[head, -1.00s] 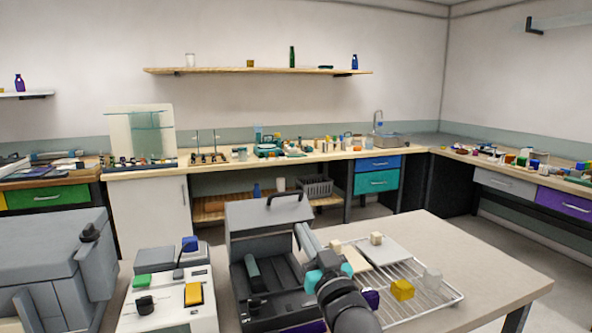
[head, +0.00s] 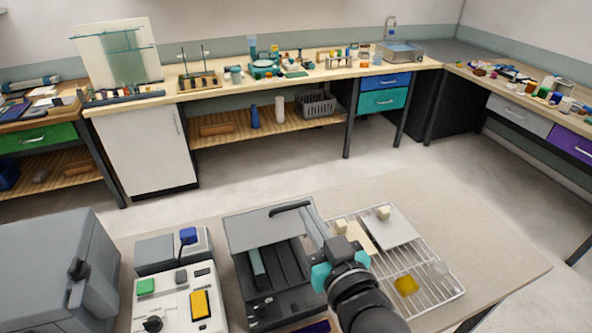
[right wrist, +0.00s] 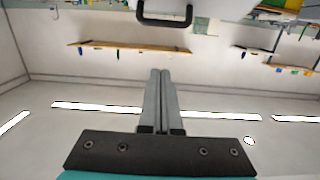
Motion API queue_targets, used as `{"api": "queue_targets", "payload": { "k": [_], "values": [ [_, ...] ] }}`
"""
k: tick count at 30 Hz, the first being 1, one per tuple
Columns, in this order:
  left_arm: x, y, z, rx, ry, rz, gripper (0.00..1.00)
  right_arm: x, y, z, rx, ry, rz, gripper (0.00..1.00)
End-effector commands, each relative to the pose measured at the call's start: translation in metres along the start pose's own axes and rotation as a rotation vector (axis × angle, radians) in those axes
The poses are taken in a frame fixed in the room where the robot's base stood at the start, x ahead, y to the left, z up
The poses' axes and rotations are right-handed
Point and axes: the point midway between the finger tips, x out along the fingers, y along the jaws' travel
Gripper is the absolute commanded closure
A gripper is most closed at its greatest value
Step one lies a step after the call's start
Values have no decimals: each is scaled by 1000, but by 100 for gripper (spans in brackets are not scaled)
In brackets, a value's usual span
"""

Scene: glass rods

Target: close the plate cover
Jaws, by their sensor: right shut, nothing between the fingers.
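The plate cover (head: 262,230) is the grey hinged lid of a dark box-shaped device (head: 268,290). It stands raised at the back of the device, leaving the dark inside and a teal strip (head: 257,264) exposed. A black handle (head: 290,208) is on its upper edge; it also shows at the top of the right wrist view (right wrist: 165,20). My right gripper (head: 306,215) is beside the cover's right side, near the handle. Its fingers (right wrist: 168,72) are together and empty, with the handle beyond their tips. Contact with the cover cannot be told. My left gripper is out of view.
A control box with coloured buttons (head: 175,305) and a large grey machine (head: 50,265) stand left. The table's right part (head: 490,255) is clear.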

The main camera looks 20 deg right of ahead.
Motion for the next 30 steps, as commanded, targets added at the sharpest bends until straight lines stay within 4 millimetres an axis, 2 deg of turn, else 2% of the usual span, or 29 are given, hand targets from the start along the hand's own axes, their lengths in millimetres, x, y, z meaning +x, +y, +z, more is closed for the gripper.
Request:
{"api": "queue_targets", "payload": {
  "k": [4, 8, 13, 26, 30],
  "values": [
    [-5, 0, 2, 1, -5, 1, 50, -2, -1, -3, 0, -8, 0, 100],
    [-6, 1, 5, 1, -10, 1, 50, 8, -1, -2, 0, -7, 0, 100],
    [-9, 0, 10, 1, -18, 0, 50, 32, -1, -3, 1, -5, 0, 100],
    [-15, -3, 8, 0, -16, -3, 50, 97, -1, -3, 1, -5, 0, 100],
    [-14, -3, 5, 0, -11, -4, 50, 89, -1, 21, 1, -13, 1, 100]
  ]
}}
